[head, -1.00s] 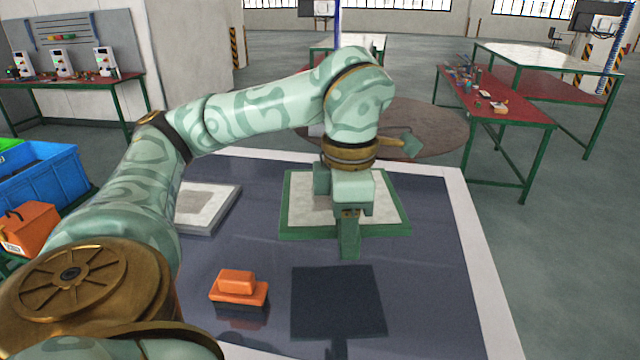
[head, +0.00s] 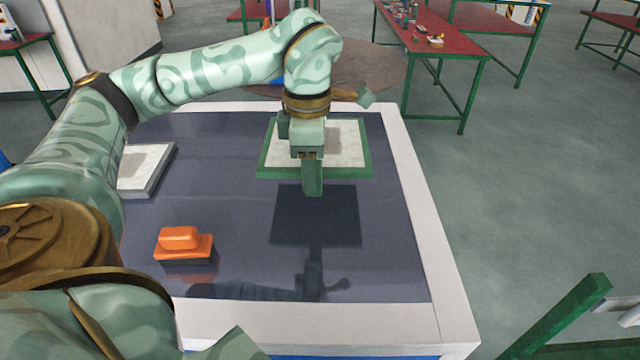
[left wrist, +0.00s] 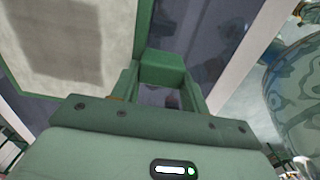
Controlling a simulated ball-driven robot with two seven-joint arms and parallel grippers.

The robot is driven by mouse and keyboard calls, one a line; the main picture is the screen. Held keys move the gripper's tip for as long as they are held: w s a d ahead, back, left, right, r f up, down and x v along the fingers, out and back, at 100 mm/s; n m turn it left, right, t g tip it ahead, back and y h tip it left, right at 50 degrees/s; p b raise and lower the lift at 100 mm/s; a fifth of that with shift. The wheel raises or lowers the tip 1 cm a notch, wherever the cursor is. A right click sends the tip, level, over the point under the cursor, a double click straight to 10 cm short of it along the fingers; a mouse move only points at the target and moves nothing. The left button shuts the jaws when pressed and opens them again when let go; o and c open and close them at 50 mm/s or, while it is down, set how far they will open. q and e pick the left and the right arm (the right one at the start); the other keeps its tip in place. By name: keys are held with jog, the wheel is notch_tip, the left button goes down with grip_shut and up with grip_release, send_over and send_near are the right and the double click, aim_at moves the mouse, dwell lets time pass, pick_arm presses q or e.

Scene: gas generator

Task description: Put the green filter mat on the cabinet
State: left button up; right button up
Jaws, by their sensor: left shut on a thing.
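The green filter mat (head: 365,150) has a green rim and a pale grey-white middle. My left gripper (head: 312,178) is shut on its near edge and holds it roughly level above the dark top of the cabinet (head: 385,270). The mat's square shadow lies on the top just in front of it, so the mat looks apart from the surface. In the left wrist view, the mat (left wrist: 70,45) fills the upper left, beside the fingers (left wrist: 162,75). The gripper hides part of the mat's near edge. My right gripper is not seen.
An orange block-shaped thing (head: 183,243) stands on the cabinet's near left. A pale flat filter-like panel (head: 143,168) lies at its left. A red-topped table (head: 430,40) stands behind, and a green bar (head: 560,320) shows at lower right. The right half of the top is clear.

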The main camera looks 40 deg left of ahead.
pick_arm(q)
jog(key=w+f, duration=0.2)
jog(key=w+a+f, duration=0.1)
jog(key=w+f, duration=0.1)
jog(key=f, duration=0.1)
jog(key=shift+w+a, duration=0.1)
jog(key=shift+w, duration=0.05)
jog(key=shift+w+a+f+b, duration=0.1)
jog(key=shift+w+f+b, duration=0.1)
jog(key=shift+f, duration=0.85)
jog(key=shift+w+a+f+b, duration=0.1)
jog(key=shift+w+f+b, duration=0.05)
jog(key=shift+f, duration=0.85)
jog(key=shift+d+f, duration=0.1)
jog(key=o, duration=1.2)
notch_tip(320, 180, up, 12)
jog(key=shift+r+p, duration=0.15)
jog(key=shift+p, duration=0.7)
